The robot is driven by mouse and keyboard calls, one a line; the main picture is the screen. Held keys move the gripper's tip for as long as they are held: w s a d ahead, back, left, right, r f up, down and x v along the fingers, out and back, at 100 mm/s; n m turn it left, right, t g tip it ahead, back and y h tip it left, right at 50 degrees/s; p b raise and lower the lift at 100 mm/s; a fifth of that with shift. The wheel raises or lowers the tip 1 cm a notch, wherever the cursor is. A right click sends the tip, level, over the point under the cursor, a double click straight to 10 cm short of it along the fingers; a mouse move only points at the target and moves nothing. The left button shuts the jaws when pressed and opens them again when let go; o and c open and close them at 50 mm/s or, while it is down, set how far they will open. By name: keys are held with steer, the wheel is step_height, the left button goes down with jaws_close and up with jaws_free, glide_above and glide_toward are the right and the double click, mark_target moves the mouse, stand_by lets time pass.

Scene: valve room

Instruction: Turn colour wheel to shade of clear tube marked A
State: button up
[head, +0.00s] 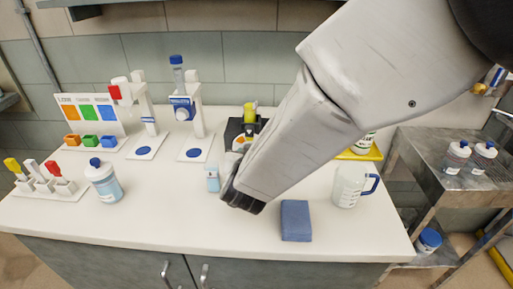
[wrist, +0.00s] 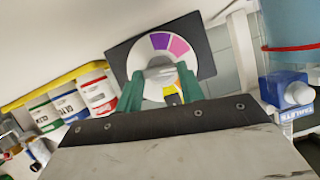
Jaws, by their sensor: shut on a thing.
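The colour wheel (wrist: 206,62) shows in the wrist view as a pale disc on a dark panel (wrist: 118,62). Purple and pink segments are at its top, and a yellow patch shows below its grey middle grip (wrist: 160,74). My gripper (wrist: 160,82) has its green fingers on either side of this grip and is shut on it. In the head view a dark device (head: 233,130) with a yellow-green top stands behind my arm; its front is largely hidden. I cannot read a mark A on any tube.
A small light-blue container (head: 212,180) stands left of my wrist. A blue block (head: 296,220) and a clear jug (head: 349,187) are to the right. Stands, a colour chart (head: 90,112) and a blue-capped bottle (head: 104,182) fill the left. The front counter is mostly clear.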

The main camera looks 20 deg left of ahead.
steer(key=o, duration=1)
steer(key=shift+s, duration=0.1)
steer(key=v, duration=0.7)
steer(key=shift+s+d+r, duration=0.1)
steer(key=shift+s+r, duration=0.05)
steer(key=shift+s, duration=0.1)
